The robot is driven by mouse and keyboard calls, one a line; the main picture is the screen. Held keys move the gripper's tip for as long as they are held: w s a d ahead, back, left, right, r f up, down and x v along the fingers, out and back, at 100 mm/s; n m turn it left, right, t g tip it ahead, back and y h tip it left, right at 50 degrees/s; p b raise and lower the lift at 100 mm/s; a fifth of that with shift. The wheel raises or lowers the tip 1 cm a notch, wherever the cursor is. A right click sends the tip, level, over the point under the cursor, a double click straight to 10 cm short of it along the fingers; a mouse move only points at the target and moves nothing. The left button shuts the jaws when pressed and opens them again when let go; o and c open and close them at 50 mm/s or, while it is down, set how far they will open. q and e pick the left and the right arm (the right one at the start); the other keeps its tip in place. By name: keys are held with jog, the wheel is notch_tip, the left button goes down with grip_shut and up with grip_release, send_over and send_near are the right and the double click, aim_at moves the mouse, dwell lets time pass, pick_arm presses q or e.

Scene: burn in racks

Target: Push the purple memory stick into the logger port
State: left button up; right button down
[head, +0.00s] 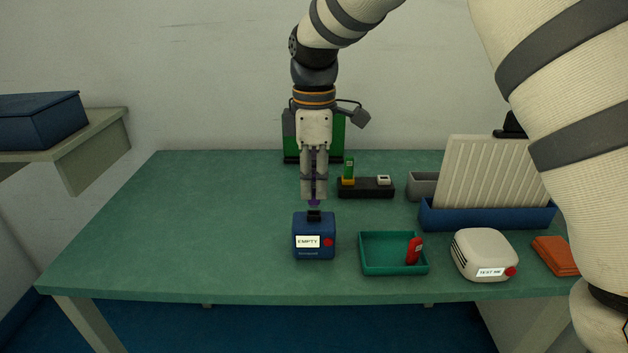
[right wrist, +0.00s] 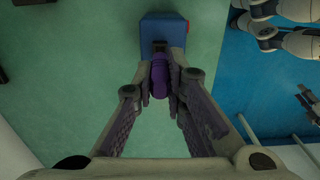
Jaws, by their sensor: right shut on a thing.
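The blue logger (head: 314,243) stands on the green table with a white label reading EMPTY, a red button and a black port (head: 314,215) on top. The purple memory stick (head: 313,203) is held upright just above the port; a small gap or touch between them cannot be told. My right gripper (head: 314,190) points straight down and is shut on the stick. In the right wrist view, the purple stick (right wrist: 160,78) sits between the fingertips (right wrist: 161,85), with the blue logger (right wrist: 164,35) beyond it.
A teal tray (head: 393,271) holding a red stick (head: 414,250) stands right of the logger. A white TEST ME box (head: 484,253), an orange cloth (head: 557,255) and a blue rack (head: 487,217) are farther right. A black strip (head: 366,192) lies behind. The table's left is clear.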

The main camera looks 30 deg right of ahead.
jog(key=shift+f, duration=1.05)
dwell(0.6)
jog(key=c, duration=1.6)
grip_release()
jog(key=shift+f, duration=0.1)
jog(key=shift+o, duration=0.2)
